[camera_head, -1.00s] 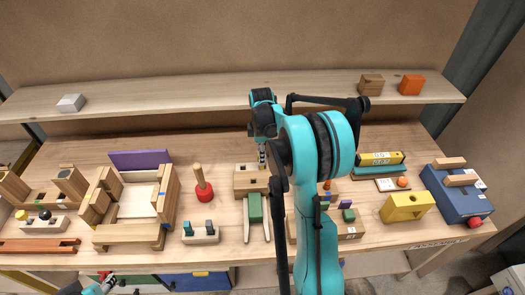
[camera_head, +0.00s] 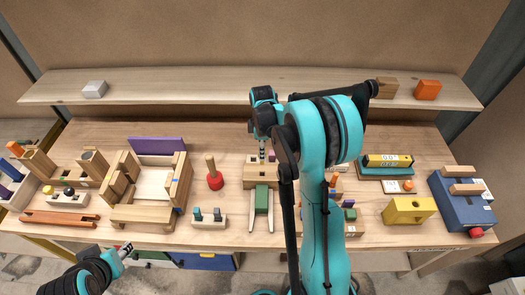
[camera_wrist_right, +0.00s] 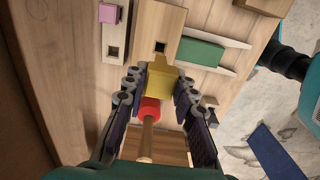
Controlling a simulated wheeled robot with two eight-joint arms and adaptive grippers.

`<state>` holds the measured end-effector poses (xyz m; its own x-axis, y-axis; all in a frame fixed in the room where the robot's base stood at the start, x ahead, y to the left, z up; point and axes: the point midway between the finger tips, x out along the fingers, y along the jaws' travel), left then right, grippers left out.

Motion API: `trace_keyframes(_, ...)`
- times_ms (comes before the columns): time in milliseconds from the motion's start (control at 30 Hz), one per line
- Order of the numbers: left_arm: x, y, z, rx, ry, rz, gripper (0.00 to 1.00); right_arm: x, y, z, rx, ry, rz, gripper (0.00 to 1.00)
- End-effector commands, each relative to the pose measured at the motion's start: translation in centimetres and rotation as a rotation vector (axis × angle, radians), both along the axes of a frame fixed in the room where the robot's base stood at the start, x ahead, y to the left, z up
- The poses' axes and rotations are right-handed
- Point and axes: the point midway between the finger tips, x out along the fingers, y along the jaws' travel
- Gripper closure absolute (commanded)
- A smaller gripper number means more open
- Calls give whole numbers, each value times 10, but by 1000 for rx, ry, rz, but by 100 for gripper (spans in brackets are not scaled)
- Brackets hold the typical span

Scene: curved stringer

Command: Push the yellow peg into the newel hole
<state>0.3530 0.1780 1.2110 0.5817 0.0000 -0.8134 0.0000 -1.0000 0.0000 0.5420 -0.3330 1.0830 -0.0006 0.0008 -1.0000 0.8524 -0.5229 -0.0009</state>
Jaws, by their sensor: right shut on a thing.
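In the right wrist view the yellow peg (camera_wrist_right: 160,82) is between the fingers of my right gripper (camera_wrist_right: 157,92), which is shut on it. I cannot tell whether the peg's lower end is in a hole. In the head view my right gripper (camera_head: 262,156) is over the wooden block (camera_head: 258,174); the peg is hidden there. My left gripper (camera_head: 124,250) is at the table's front edge, its fingers too small to judge.
A red mallet (camera_head: 215,180) with upright handle stands left of the block; it also shows in the wrist view (camera_wrist_right: 149,110). A green block (camera_head: 261,198) lies between wooden rails in front. A yellow block (camera_head: 408,210) and blue box (camera_head: 460,198) stand right.

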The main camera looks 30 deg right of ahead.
Motion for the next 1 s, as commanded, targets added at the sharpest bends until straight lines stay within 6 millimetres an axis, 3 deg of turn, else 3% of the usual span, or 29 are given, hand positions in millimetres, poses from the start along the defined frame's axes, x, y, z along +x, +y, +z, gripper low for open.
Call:
trace_keyframes(500,0,0,-41,0,0,0,60,0,0,-50,0,0,0,94)
trace_keyframes(1000,0,0,-45,0,0,0,60,0,0,-56,0,0,0,94)
